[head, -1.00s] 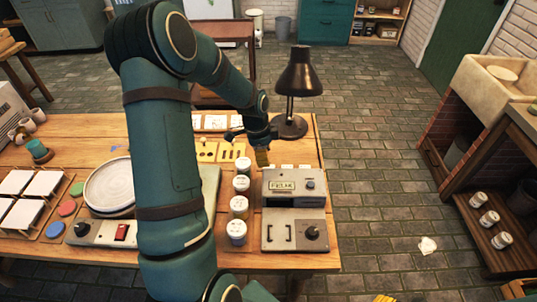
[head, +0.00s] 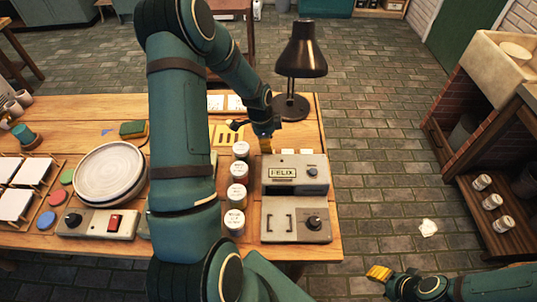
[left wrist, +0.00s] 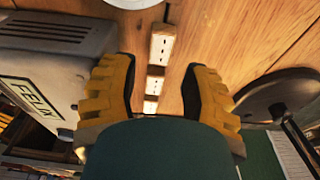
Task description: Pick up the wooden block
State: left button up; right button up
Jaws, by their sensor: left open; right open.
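Several small pale blocks with dark marks lie in a row on the table behind the grey FELIX machine; one (head: 288,151) shows in the head view. I cannot tell which of them is the wooden block. In the left wrist view the nearest-to-top block (left wrist: 163,43) and a middle block (left wrist: 155,85) lie in line with the gap between my yellow fingers. My left gripper (head: 265,143) is open and empty above the row, beside the machine; it also shows in the left wrist view (left wrist: 160,92). My right gripper (head: 380,272) is open, low at the right, away from the table.
The FELIX machine (head: 295,174) stands close by the left gripper. A black lamp (head: 302,55) stands behind it on the wooden table (head: 335,243). Several lidded jars (head: 237,194) line its left. A plate (head: 109,173) sits further left.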

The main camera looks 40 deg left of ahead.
pick_arm(q)
notch_tip(320, 180, down, 6)
jog(key=shift+w+d+r+b, duration=0.15)
jog(key=shift+r+b, duration=0.05)
jog(key=shift+b, duration=0.35)
jog(key=c, duration=0.7)
